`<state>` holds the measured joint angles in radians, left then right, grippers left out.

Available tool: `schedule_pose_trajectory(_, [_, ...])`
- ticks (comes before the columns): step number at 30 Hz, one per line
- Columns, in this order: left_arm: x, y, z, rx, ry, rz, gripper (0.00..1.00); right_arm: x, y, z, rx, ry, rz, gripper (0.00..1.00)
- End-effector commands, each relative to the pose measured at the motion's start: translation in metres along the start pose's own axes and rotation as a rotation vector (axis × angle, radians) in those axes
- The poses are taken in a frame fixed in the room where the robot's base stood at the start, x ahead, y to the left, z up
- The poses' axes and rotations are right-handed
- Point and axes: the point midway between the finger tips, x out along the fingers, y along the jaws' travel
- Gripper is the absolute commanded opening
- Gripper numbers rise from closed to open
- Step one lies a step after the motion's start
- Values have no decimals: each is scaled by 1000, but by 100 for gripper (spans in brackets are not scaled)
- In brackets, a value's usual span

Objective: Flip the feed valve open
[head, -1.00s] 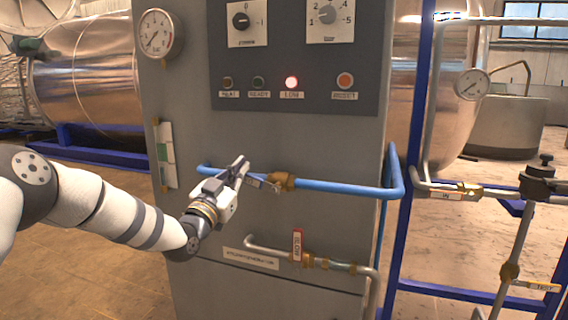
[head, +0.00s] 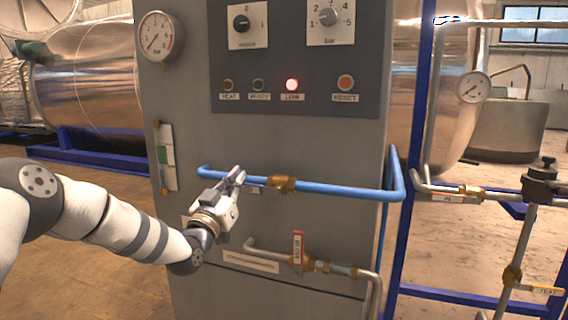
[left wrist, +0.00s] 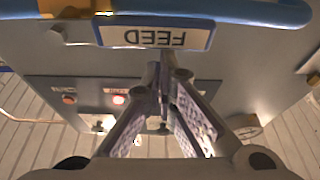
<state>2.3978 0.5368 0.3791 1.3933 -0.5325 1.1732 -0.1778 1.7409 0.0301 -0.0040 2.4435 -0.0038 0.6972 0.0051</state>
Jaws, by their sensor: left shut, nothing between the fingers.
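The feed valve has a brass body (head: 282,184) on the blue pipe (head: 340,188) across the grey cabinet front. Its lever, with a blue-edged plate (head: 255,189), points left from the body and lies along the pipe. In the left wrist view the plate (left wrist: 156,35) reads FEED upside down, with the blue pipe (left wrist: 240,10) beside it. My left gripper (head: 239,174) is shut and empty, its tips at the lever's left end and partly covering it. In the left wrist view the fingertips (left wrist: 165,78) sit close to the plate; whether they touch cannot be told.
A lower pipe carries a valve with an upright red-and-white lever (head: 298,246). A pressure gauge (head: 160,37) and the control panel (head: 290,60) are above. Blue frame posts (head: 420,110) and more pipework (head: 445,190) stand at the right. Open floor is at the left.

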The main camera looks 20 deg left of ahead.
Motion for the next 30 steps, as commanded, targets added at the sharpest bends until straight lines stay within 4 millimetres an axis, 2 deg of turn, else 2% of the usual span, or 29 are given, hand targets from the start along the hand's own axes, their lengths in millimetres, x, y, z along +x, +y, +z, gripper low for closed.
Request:
schedule_pose_trajectory(5, [2, 1, -6, 1, 1, 1, 0, -4, 0, -1, 0, 8, 0, 40])
schedule_pose_trajectory(11, [19, 8, -56, 2, 16, 3, 0, -34, -1, -8, 2, 70, -3, 40])
schedule_pose_trajectory(12, [4, 6, -45, -1, 3, 2, 0, -32, -1, -8, 2, 66, -4, 40])
schedule_pose_trajectory(13, [-5, 6, -43, -3, 1, 1, 0, -33, -1, -8, 2, 68, -4, 40])
schedule_pose_trajectory(18, [-46, 5, -39, -2, -2, 0, 0, -37, -1, -9, 3, 78, -4, 40])
schedule_pose_trajectory(21, [-65, 4, -39, -1, -1, 0, 0, -40, -1, -10, 3, 83, -4, 40])
schedule_pose_trajectory(25, [-80, 4, -38, -1, -1, 1, 0, -41, -1, -10, 3, 85, -5, 40])
schedule_pose_trajectory(30, [-86, 4, -37, 0, 0, 1, 0, -41, -1, -10, 3, 86, -5, 40])
